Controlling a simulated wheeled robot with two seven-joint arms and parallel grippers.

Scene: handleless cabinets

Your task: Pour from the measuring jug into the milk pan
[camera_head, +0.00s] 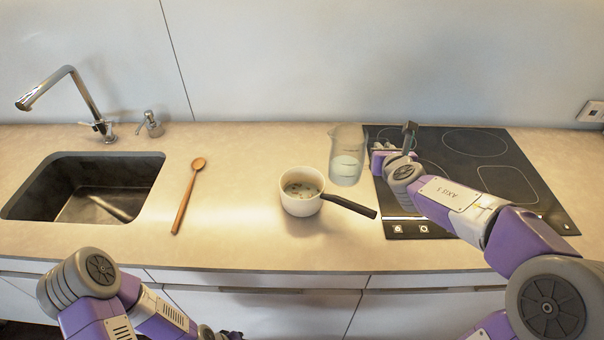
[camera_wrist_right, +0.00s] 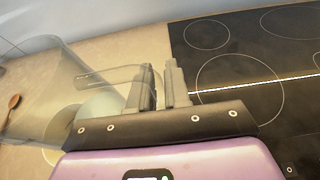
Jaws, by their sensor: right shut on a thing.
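The clear measuring jug (camera_head: 347,142) stands upright beside the hob, with pale liquid in its lower part. In the right wrist view the jug (camera_wrist_right: 38,75) fills the left side. My right gripper (camera_head: 392,148) is shut on the jug's handle from the right; its two fingers (camera_wrist_right: 159,88) show close around the handle loop. I cannot tell whether the jug touches the counter. The white milk pan (camera_head: 300,207) sits on the counter left of and nearer than the jug, with bits in pale liquid inside. Its black handle points right.
A wooden spoon (camera_head: 188,196) lies left of the pan. A sink (camera_head: 85,188) with a tap (camera_head: 80,90) and a soap dispenser (camera_head: 150,123) is at the left. The black hob (camera_head: 510,185) is at the right. The counter between spoon and pan is clear.

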